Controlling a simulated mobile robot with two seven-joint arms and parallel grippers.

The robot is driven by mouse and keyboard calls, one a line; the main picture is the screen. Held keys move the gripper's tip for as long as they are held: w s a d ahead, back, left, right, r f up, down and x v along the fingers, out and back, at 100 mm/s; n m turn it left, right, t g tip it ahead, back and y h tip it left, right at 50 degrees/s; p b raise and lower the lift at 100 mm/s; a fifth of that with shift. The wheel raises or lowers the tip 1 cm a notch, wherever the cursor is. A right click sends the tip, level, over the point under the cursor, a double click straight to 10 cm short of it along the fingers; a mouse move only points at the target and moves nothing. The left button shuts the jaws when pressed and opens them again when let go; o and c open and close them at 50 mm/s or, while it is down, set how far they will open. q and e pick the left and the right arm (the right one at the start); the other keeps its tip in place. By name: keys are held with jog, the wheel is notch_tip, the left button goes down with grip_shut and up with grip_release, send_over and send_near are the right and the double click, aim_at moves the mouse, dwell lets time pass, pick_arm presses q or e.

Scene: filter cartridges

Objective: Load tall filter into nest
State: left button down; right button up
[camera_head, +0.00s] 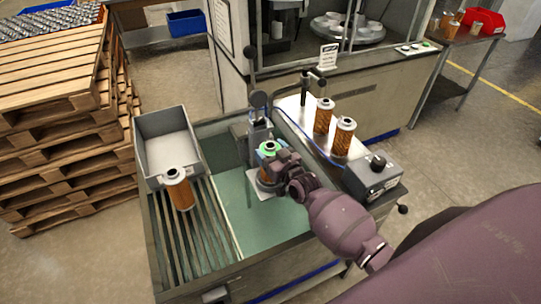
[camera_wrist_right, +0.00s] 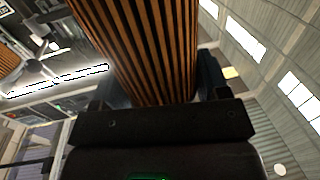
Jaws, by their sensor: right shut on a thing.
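My right gripper (camera_head: 272,168) is shut on an orange-brown pleated filter with a greenish top (camera_head: 267,148). This filter stands upright at a pale square plate (camera_head: 258,185) on the green work surface. The gripper and the plate's fixture partly hide its lower part, so I cannot tell whether it is seated in the nest. In the right wrist view the same pleated filter (camera_wrist_right: 145,45) fills the space between the jaws (camera_wrist_right: 155,95). Two more filters (camera_head: 323,117) (camera_head: 344,137) stand on the white strip at the right. My left gripper is not in view.
Another filter (camera_head: 179,188) stands on the slatted rack at the left, in front of a grey bin (camera_head: 167,118). A fixture post (camera_head: 260,125) rises just behind the held filter. A grey control box (camera_head: 372,178) sits at the right edge. The green surface (camera_head: 250,225) in front is clear.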

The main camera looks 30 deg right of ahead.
jog(key=shift+f, duration=0.75)
jog(key=shift+f, duration=0.35)
jog(key=o, duration=1.2)
jog(key=shift+r, duration=0.25)
jog(key=shift+s+d+r, duration=0.1)
jog(key=shift+s, duration=0.1)
jog(key=s+d, duration=0.1)
jog(key=s, duration=1)
jog(key=shift+s, duration=0.3)
